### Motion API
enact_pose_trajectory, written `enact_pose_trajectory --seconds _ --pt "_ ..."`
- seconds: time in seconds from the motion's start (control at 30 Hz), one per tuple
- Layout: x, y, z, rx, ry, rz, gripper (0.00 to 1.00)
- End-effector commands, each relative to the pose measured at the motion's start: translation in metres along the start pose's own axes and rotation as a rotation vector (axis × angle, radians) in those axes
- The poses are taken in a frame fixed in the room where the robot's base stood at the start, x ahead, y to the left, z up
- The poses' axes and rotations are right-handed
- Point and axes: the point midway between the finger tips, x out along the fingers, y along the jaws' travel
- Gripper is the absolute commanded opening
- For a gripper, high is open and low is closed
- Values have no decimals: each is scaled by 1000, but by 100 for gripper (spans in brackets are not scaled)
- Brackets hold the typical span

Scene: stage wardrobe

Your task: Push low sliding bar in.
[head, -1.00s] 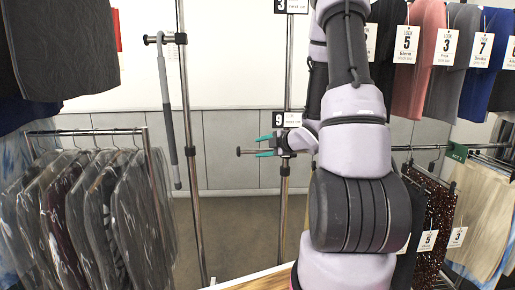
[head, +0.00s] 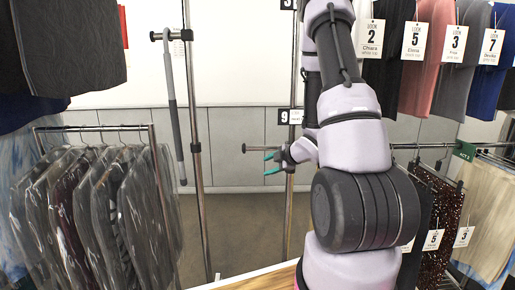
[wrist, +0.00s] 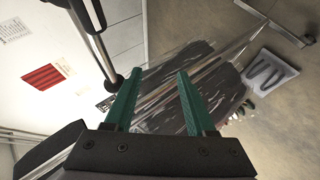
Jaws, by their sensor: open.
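The low sliding bar (head: 257,148) is a thin metal rod with a dark round end cap. It sticks out to the left from the upright post with the "9" sign in the head view. My gripper (head: 265,164) points left, just below the bar in that picture, with teal fingers apart and nothing between them. In the wrist view the open fingers (wrist: 160,72) show, and a chrome rod (wrist: 105,60) with a dark end, apparently this bar, comes down beside the left finger. Whether they touch is unclear. The bar's clamp is partly hidden by my gripper.
A higher bar with a grey hanging rod (head: 173,110) is on the left post (head: 196,190). Bagged garments (head: 95,205) hang at left. Tagged clothes (head: 435,55) hang at right. A wooden top (head: 255,277) lies in front. Floor between the posts is clear.

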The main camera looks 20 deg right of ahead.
Motion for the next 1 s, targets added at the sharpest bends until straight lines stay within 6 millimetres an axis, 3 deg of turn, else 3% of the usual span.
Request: enact_pose_trajectory --seconds 0.03,0.1,0.3,0.4,0.5,0.63,0.77,0.87,1.0 --pt "15 -25 3 33 -33 -68 56" --pt "29 -54 15 83 -104 -146 56" --pt "49 -123 51 156 -349 -314 56" --pt "50 -141 68 156 -486 -353 56" --pt "49 -147 84 137 -624 -354 56" --pt "46 -134 94 89 -786 -296 56" --pt "45 -100 87 31 -914 -170 56" --pt "46 -65 66 -13 -976 -31 56" --pt "47 -11 12 -57 -995 198 56"
